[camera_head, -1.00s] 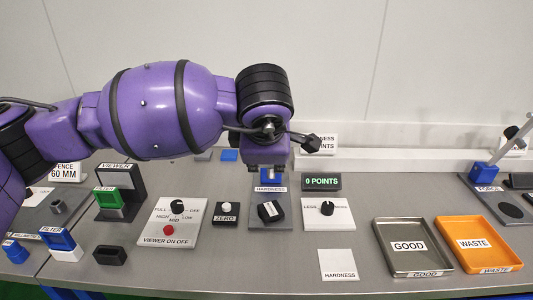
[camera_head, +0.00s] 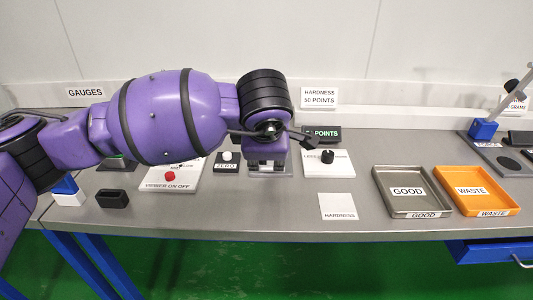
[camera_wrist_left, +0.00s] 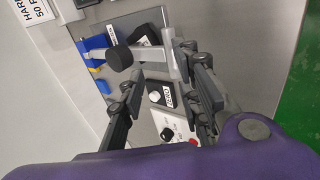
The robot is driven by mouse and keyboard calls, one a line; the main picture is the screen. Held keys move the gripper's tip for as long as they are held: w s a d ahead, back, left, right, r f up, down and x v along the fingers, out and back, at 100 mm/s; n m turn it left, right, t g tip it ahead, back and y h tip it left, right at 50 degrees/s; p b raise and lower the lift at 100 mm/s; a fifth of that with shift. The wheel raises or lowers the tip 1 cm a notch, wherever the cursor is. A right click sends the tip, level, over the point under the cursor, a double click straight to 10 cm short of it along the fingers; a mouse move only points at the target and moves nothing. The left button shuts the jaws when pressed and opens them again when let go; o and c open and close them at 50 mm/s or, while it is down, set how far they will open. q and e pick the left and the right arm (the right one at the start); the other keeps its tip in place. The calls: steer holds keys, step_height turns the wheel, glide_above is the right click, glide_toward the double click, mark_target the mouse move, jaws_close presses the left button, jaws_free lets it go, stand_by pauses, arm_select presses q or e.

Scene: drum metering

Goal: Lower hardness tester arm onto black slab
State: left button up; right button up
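The hardness tester shows in the left wrist view: a blue post (camera_wrist_left: 92,46), a grey arm (camera_wrist_left: 152,54) and a black round knob (camera_wrist_left: 120,58). My right gripper is not in view.
The zero button plate (camera_head: 226,161) and a dial panel (camera_head: 338,163) flank the station. A grey GOOD tray (camera_head: 384,178) and an orange WASTE tray (camera_head: 447,178) stand to the right.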

arm_select(q)
steer(key=v, duration=1.2)
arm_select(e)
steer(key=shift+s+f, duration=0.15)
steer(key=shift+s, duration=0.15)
